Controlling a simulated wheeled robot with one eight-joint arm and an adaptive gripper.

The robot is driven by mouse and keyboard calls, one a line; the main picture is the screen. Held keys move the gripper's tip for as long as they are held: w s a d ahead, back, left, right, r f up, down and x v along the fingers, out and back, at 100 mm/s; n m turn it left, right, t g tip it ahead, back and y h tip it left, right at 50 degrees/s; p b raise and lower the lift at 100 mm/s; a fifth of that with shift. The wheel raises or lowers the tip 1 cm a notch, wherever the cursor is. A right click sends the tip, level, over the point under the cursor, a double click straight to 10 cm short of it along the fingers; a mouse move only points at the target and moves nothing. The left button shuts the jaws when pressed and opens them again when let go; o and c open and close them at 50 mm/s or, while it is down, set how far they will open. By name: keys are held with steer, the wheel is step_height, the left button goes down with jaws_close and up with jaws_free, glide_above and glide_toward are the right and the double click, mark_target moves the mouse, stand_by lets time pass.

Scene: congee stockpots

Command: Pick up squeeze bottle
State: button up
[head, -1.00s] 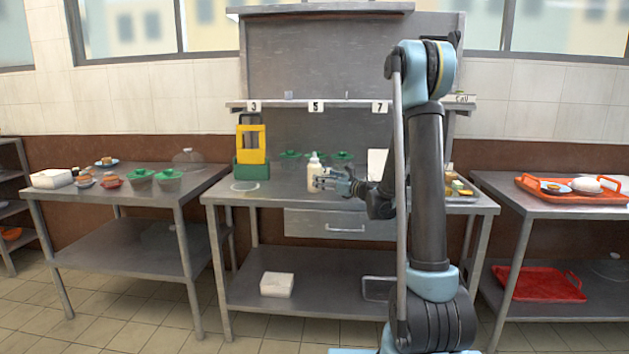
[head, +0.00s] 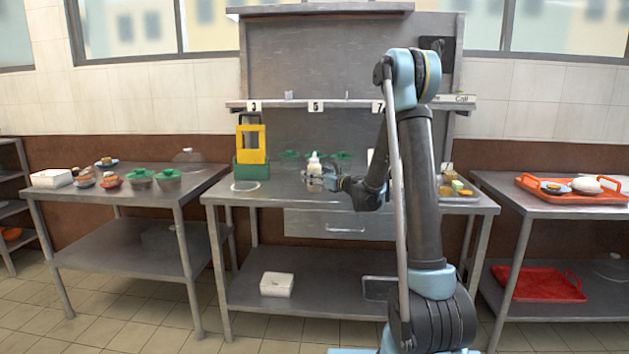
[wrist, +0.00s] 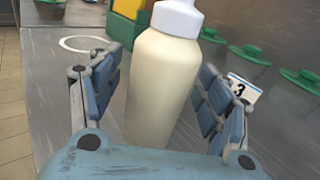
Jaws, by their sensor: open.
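The squeeze bottle (head: 314,172) is cream-coloured with a white cap and stands upright on the middle steel table (head: 270,192). In the wrist view the bottle (wrist: 163,85) fills the middle, between the two blue-grey fingers of my gripper (wrist: 160,100). The fingers are open, one on each side, with a visible gap at the left and at the right. In the head view my gripper (head: 328,178) is at the bottle's right side. The lower part of the bottle is hidden by the gripper's body in the wrist view.
A green and yellow holder (head: 251,150) stands left of the bottle. Green-lidded pots (wrist: 248,55) stand behind it, near a label reading 3 (wrist: 242,89). A white ring (head: 245,186) marks the table's left end. A tray of small items (head: 457,193) is at the right.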

steer(key=c, duration=0.8)
steer(key=shift+c, duration=0.2)
